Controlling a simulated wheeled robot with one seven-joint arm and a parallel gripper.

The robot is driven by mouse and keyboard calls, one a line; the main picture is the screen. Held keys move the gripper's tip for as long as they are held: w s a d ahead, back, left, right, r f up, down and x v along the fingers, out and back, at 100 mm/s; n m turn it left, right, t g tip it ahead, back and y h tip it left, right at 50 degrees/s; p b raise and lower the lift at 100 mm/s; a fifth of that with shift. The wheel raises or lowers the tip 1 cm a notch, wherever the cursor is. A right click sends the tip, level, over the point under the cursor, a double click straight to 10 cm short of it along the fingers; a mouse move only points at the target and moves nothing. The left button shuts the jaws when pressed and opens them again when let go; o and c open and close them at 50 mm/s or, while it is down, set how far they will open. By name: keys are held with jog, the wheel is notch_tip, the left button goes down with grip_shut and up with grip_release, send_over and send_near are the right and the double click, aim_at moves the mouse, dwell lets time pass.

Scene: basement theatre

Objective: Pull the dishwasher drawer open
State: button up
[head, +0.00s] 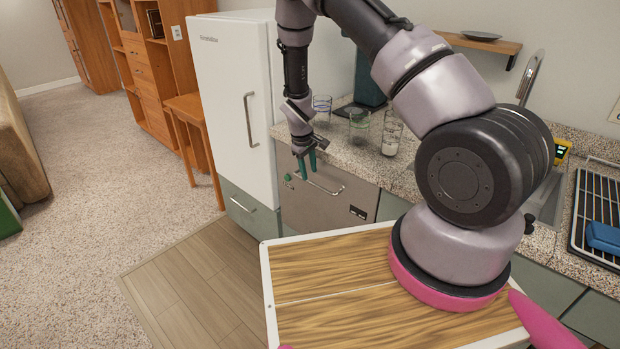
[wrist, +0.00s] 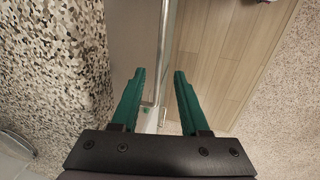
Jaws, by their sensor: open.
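The dishwasher drawer (head: 312,207) is a grey metal front under the granite counter, right of the white fridge. It looks closed. Its bar handle (head: 326,188) runs along the upper part of the front. My gripper (head: 307,172) has green fingers, points down and is at the handle's left part, near the counter edge. In the wrist view my gripper (wrist: 160,72) is open, and the handle (wrist: 161,50) passes between the two fingertips in the picture. I cannot tell whether the fingers touch it. The drawer front (wrist: 130,35) shows left of the handle.
The counter (head: 348,160) holds several glasses (head: 390,138) close to my arm. The fridge (head: 235,100) stands just left of the dishwasher, with a long handle. A wooden desk (head: 188,115) is further left. The wooden floor (head: 200,275) before the fridge is clear.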

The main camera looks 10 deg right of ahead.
aim_at(311, 182)
jog(key=shift+w+d+f, duration=0.1)
jog(key=shift+d+f, duration=0.1)
jog(key=shift+f, duration=0.75)
jog(key=shift+w+d+f, duration=0.1)
jog(key=shift+d+f, duration=0.05)
jog(key=shift+f, duration=0.75)
grip_shut()
